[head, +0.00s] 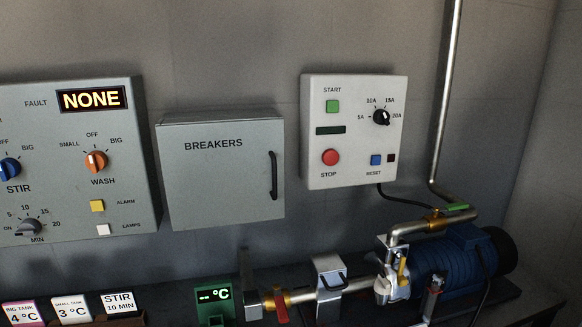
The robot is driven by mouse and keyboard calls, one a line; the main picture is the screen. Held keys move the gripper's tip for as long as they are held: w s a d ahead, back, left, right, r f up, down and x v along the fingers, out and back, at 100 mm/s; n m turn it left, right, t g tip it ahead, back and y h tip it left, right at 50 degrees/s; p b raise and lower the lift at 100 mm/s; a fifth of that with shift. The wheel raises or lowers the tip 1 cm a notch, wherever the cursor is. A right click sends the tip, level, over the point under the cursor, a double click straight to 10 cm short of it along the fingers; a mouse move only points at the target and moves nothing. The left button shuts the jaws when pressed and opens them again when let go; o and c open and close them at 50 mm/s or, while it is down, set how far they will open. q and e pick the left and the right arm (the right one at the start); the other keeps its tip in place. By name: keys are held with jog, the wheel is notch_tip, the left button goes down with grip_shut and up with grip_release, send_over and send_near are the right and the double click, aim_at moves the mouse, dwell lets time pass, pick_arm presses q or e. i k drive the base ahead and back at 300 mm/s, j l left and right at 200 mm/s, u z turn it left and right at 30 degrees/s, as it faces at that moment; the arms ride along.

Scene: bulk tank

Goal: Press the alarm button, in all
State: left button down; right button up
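The fault display (91,100) on the same panel reads NONE. Neither of my grippers shows in the head view.
A closed BREAKERS cabinet (220,170) is right of the panel. Further right is a white START/STOP box (352,130).

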aim_at(96, 205)
jog(key=u, duration=1.4)
